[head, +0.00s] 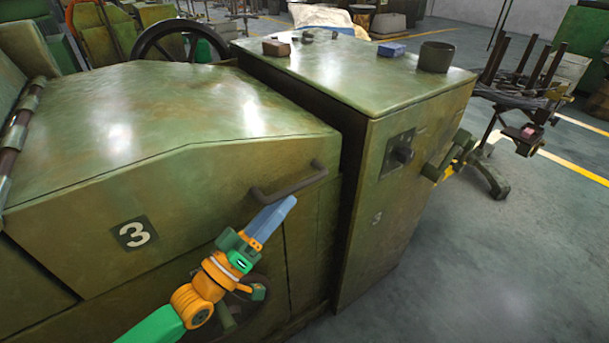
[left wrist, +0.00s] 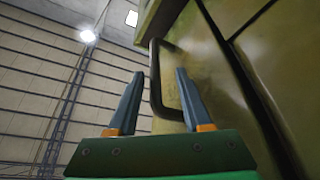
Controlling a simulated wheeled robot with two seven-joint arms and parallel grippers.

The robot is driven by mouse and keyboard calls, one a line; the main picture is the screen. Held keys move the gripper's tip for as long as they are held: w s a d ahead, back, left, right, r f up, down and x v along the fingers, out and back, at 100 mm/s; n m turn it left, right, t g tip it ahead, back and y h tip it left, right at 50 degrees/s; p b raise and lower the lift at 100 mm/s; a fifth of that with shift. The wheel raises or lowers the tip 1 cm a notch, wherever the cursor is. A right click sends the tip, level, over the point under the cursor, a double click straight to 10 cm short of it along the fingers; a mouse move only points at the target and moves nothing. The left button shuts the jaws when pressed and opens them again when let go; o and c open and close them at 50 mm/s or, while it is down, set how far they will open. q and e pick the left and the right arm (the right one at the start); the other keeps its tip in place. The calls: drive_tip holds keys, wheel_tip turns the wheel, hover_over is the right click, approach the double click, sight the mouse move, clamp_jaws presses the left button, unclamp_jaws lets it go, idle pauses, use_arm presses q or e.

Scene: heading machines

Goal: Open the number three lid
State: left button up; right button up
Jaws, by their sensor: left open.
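The number three lid (head: 190,110) is the worn green cover of the machine at left. It looks shut, with a dark seam along its lower edge and a white 3 on a dark plate (head: 134,234). Its dark bar handle (head: 297,187) is on the front face near the right end. My left gripper (head: 287,204) is open just below and in front of the handle. In the left wrist view the handle (left wrist: 154,80) shows between the two blue-grey fingers, beyond or level with their tips; contact cannot be told. My right gripper is not in view.
A green cabinet (head: 385,230) stands right of the lid, with a dark cup (head: 436,57), a blue block (head: 391,49) and a brown block (head: 276,47) on top. A dark green fitting (head: 450,156) juts from its side. Grey floor (head: 500,270) at right is clear.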

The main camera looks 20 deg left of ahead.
sight(297, 183)
use_arm(q)
drive_tip(key=x, duration=0.4)
drive_tip(key=shift+w+d+r, duration=0.15)
drive_tip(key=shift+d+r, duration=0.2)
drive_tip(key=shift+r, duration=0.1)
drive_tip(key=shift+w+d, duration=0.1)
drive_tip(key=shift+w, duration=0.25)
drive_tip(key=shift+s, duration=0.1)
clamp_jaws()
idle(0.6)
